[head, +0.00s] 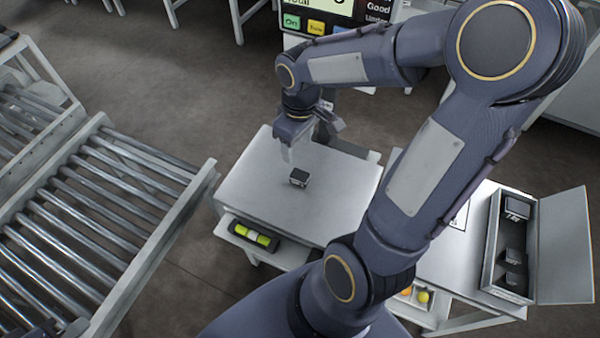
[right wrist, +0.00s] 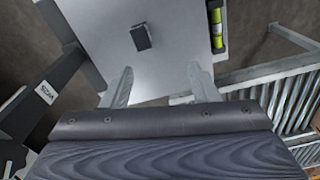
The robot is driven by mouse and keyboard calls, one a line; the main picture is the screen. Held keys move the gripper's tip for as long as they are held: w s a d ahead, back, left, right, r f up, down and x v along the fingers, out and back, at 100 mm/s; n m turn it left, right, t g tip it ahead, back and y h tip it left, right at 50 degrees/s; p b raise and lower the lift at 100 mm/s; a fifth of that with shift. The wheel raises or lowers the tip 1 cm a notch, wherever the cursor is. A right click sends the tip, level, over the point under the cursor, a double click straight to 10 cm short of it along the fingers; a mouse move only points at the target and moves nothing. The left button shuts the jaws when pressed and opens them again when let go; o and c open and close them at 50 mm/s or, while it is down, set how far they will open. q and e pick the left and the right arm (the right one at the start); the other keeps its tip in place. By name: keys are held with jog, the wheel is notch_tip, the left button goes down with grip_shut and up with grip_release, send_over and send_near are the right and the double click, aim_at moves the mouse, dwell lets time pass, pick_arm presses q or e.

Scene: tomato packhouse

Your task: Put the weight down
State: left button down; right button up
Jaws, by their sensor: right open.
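A small dark block-shaped weight (head: 299,177) rests on the pale metal plate (head: 250,195) of the scale, near the middle. My right gripper (head: 287,155) is over the plate, just behind and to the left of the weight. In the right wrist view, the weight (right wrist: 141,36) sits on the plate beyond the fingertips, apart from them. The fingers of my right gripper (right wrist: 158,72) are spread with nothing between them. My left gripper is not in view.
An open case (head: 493,240) with several dark weights stands on the bench at right, lid (head: 566,245) folded out. A roller conveyor (head: 85,215) lies at left. A green-yellow level (head: 253,236) sits at the plate's front edge. A display (head: 330,15) stands behind.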

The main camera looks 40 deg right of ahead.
jog(key=s+a+r+m+t+y, duration=0.3)
jog(key=s+a+r, duration=0.4)
jog(key=s, duration=0.5)
jog(key=shift+a+m+t, duration=0.65)
jog(key=shift+m+t, duration=0.25)
jog(key=shift+t, duration=0.2)
jog(key=shift+r, duration=0.2)
jog(key=shift+d, duration=0.1)
dwell(0.6)
